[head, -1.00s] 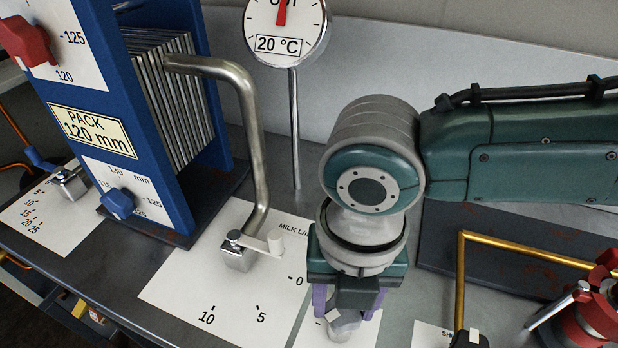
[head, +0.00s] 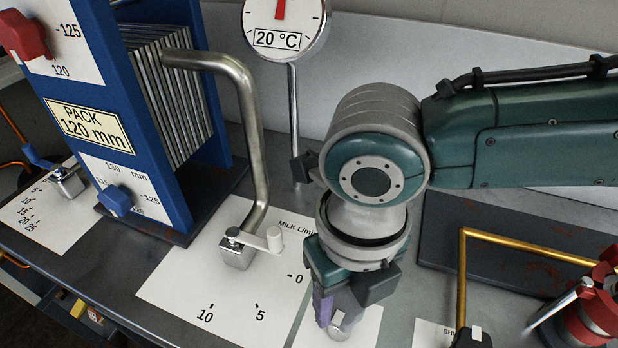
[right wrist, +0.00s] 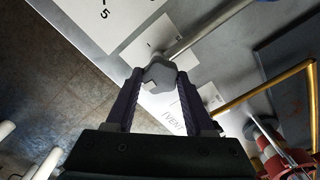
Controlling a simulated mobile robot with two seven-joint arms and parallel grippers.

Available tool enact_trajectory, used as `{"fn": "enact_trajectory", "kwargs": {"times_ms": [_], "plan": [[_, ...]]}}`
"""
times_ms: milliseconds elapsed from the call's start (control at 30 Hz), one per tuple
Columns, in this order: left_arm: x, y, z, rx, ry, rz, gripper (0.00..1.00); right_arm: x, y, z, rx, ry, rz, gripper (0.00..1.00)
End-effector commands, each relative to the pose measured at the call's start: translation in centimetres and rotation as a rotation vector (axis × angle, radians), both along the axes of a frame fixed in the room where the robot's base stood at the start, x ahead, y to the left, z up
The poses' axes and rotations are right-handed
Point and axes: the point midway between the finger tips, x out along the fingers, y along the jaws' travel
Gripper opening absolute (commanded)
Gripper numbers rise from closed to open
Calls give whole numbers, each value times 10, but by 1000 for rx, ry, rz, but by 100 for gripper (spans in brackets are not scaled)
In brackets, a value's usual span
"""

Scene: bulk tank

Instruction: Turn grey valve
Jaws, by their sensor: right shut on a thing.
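The grey valve (head: 341,329) is a small grey knob over a white label plate near the front of the bench, low in the head view. It also shows in the right wrist view (right wrist: 159,75), between the fingertips. My right gripper (head: 336,312) points down and is shut on the valve, with its purple fingers on either side of it. The gripper body and fingers hide part of the valve in the head view. My left gripper is not in view.
Left of my right gripper is a milk valve with a white-tipped handle (head: 262,239) and a bent steel pipe (head: 262,170). A dial thermometer (head: 285,25) stands behind. To the right are a brass pipe (head: 462,270) and a red fitting (head: 597,315).

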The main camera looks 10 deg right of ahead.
Motion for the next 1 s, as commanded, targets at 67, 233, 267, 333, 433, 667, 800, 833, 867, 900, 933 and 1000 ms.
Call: {"fn": "enact_trajectory", "kwargs": {"times_ms": [67,233,267,333,433,667,800,833,867,900,933,1000], "plan": [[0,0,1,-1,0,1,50,0,2,2,4,2,3,0],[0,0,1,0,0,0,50,0,2,2,5,2,3,0],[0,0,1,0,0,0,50,0,2,2,5,2,2,0],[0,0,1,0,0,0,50,0,2,2,5,2,2,54],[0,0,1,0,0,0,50,0,2,2,4,1,1,66],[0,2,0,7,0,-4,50,0,1,1,2,0,0,83],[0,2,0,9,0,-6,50,0,0,1,1,0,0,83],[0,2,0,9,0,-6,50,0,0,1,1,0,0,83],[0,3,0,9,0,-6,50,0,0,2,1,0,0,83],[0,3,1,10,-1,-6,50,0,1,5,2,-1,0,83],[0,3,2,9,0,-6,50,1,1,9,3,-1,0,83],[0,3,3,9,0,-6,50,1,1,19,3,-3,1,83]]}}
